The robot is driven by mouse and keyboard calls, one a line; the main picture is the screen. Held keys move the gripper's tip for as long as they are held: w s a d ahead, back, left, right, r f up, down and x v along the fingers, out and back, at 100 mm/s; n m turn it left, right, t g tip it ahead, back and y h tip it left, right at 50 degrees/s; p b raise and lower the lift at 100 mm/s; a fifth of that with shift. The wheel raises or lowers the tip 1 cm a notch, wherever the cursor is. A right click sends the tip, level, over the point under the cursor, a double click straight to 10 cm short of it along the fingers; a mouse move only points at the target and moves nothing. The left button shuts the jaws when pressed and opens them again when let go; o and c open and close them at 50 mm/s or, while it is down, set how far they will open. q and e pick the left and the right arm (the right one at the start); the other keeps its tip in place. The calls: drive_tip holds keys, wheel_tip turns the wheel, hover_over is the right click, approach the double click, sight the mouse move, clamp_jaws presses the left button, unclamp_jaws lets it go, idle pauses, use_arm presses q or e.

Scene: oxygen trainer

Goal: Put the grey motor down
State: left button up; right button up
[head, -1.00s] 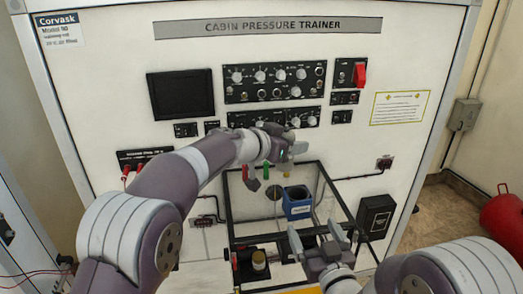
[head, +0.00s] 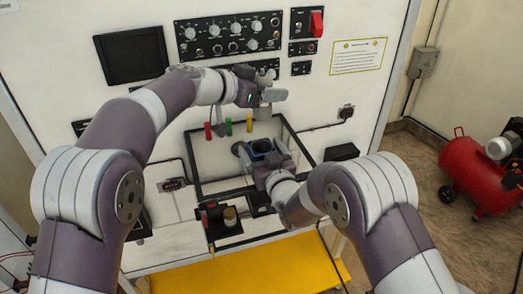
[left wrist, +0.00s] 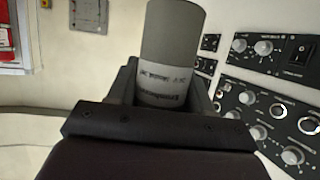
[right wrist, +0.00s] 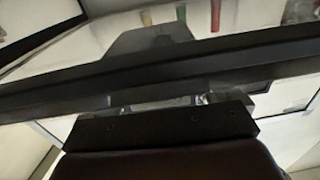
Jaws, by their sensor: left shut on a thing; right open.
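The grey motor, a grey cylinder with a printed label, stands out of my left gripper's jaws in the left wrist view (left wrist: 172,40). My left gripper (head: 262,97) is shut on it, held up in front of the lower knob panel in the head view. The motor (head: 273,95) is small and partly hidden there.
Red, green and yellow pieces (head: 228,127) hang in a row above the frame. A black block with a brass-coloured cylinder (head: 230,216) sits at the lower front. A yellow surface (head: 240,268) lies below. A red tank (head: 478,172) stands on the floor at the right.

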use_arm(q)
drive_tip(key=shift+r, duration=0.1)
use_arm(e)
drive_tip(key=c, duration=1.1)
drive_tip(key=shift+o, duration=0.2)
use_arm(q)
drive_tip(key=f+n+t+y, duration=0.3)
drive_tip(key=shift+a+f, duration=0.15)
drive_tip(key=shift+a, duration=0.05)
use_arm(e)
drive_tip(key=shift+s, duration=0.1)
use_arm(q)
wheel_tip(320, 180, down, 8)
drive_tip(key=shift+w+r, duration=0.1)
drive_tip(key=shift+w, duration=0.05)
